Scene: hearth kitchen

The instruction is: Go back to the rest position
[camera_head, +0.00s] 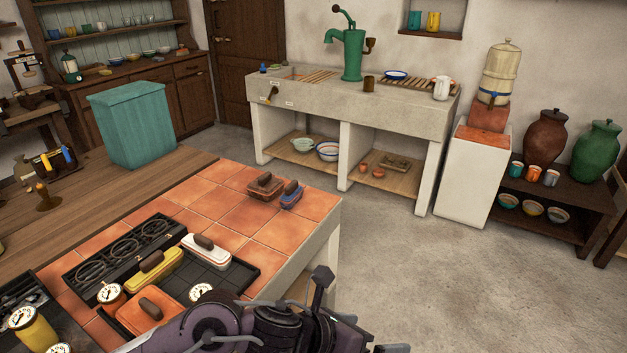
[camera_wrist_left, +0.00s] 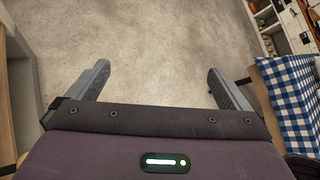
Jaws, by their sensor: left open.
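My left gripper (camera_wrist_left: 158,72) shows in the left wrist view with its two grey fingers wide apart. Nothing is between them, and bare floor lies beyond. In the head view my left arm (camera_head: 225,325) crosses the bottom edge, in front of the near end of the tiled counter (camera_head: 205,200). Its fingers are hard to make out there. My right gripper cannot be made out in either view.
In the wrist view a blue checked cloth (camera_wrist_left: 290,100) hangs at right.

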